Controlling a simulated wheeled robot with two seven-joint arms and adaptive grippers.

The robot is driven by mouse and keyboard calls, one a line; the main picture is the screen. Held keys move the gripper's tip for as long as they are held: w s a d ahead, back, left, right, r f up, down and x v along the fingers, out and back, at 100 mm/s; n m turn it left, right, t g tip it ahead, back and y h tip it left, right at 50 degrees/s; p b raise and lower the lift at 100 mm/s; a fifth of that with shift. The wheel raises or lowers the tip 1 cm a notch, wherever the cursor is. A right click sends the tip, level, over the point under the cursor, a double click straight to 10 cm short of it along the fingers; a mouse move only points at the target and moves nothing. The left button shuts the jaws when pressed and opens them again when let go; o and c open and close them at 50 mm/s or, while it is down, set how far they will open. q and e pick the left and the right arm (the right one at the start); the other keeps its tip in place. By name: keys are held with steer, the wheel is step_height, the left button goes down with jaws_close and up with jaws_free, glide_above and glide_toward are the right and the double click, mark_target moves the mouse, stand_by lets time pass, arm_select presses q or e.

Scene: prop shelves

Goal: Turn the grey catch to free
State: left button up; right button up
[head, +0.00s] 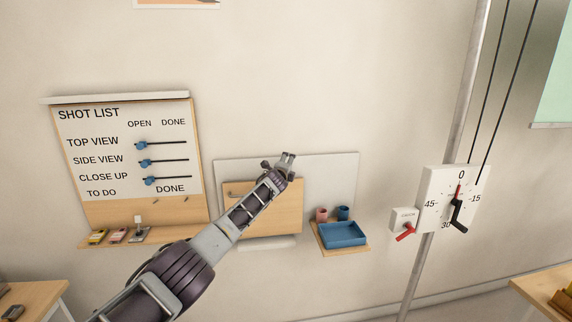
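My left gripper (277,161) is at the top edge of a wooden flap (285,212) on a pale wall board (337,172). Its two fingers look spread apart, with nothing visible between them. I cannot make out the grey catch for sure; the gripper and forearm cover part of the flap and its top edge. A small dark fitting (230,194) shows at the flap's upper left. Whether the gripper touches the flap or board I cannot tell. My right gripper is not in view.
A shot list board (130,205) with several blue sliders hangs at the left. Right of the flap, a shelf holds a blue tray (343,235) and two small cups. Farther right are a red lever (405,232), a dial (440,190) and a pole (463,110).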

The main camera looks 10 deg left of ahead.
arm_select(q)
steer(key=shift+s+d+r+p, duration=0.15)
steer(key=shift+r+p, duration=0.3)
steer(key=shift+r, duration=0.15)
steer(key=shift+s+d+r+p, duration=0.1)
steer(key=shift+r+p, duration=0.35)
steer(key=shift+r, duration=0.15)
steer(key=shift+c, duration=1.1)
steer(key=shift+s+a+r+h+p, duration=0.1)
steer(key=shift+s+h+p, duration=0.2)
steer(key=shift+s+p, duration=0.5)
steer(key=shift+c, duration=0.8)
steer(key=s, duration=0.2)
steer(key=shift+s+r, duration=0.35)
steer(key=shift+r, duration=0.05)
steer(key=shift+c, duration=0.8)
steer(key=s, duration=0.1)
steer(key=s+f+p, duration=0.1)
steer(key=shift+s+a, duration=0.25)
steer(key=shift+s, duration=0.1)
steer(key=s, duration=0.8)
steer(key=shift+s+a+r, duration=0.35)
steer(key=shift+a, duration=0.1)
